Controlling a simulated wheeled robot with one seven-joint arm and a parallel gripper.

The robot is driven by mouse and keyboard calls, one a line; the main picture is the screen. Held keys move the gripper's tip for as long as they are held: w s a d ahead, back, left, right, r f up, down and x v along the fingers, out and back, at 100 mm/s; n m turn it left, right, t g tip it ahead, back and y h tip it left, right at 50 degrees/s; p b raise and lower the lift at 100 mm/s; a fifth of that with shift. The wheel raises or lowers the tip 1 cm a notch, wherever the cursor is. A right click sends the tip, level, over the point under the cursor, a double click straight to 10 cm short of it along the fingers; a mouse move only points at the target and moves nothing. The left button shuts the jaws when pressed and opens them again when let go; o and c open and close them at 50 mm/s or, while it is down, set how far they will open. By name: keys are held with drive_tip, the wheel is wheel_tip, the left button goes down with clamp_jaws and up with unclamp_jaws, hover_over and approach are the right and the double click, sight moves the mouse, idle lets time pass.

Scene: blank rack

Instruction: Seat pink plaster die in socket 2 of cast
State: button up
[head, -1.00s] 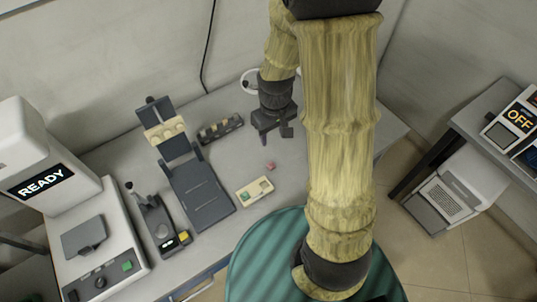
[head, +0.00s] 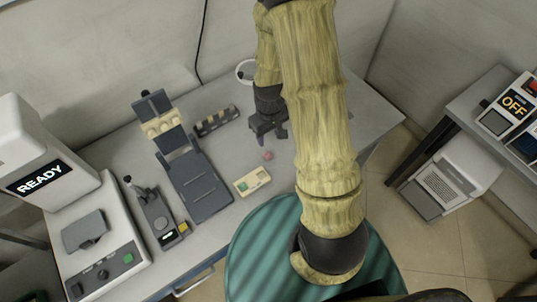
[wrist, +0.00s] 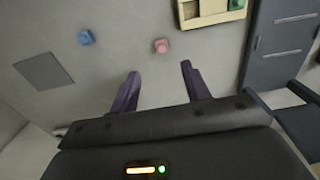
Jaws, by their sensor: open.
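The pink plaster die (head: 267,155) lies loose on the grey bench, apart from my gripper; in the wrist view it (wrist: 161,46) is just beyond the gap between my fingers. My gripper (head: 270,138) is open and empty above the bench, behind the die in the head view. Its two dark fingers (wrist: 160,72) stand apart in the wrist view. A cream bar (head: 162,124), which looks like the cast, sits across the upright dark fixture at the left; its sockets are too small to tell apart.
A cream tray (head: 257,185) with a green piece lies in front of the die. A blue block (wrist: 85,38) shows in the wrist view. A dark holder (head: 216,121) stands behind. The dark fixture's plate (head: 201,186) and a READY machine (head: 42,178) are left.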

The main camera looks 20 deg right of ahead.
hover_over(268, 153)
wheel_tip(268, 153, down, 6)
drive_tip(key=shift+d+f+p, duration=0.15)
drive_tip(key=shift+p, duration=0.25)
drive_tip(key=shift+f+p, duration=0.5)
drive_tip(key=shift+f, duration=0.4)
drive_tip(key=shift+a+f+p, duration=0.2)
drive_tip(key=shift+f+p, duration=0.15)
drive_tip(key=shift+f, duration=1.35)
drive_tip(key=shift+c, duration=0.5)
clamp_jaws()
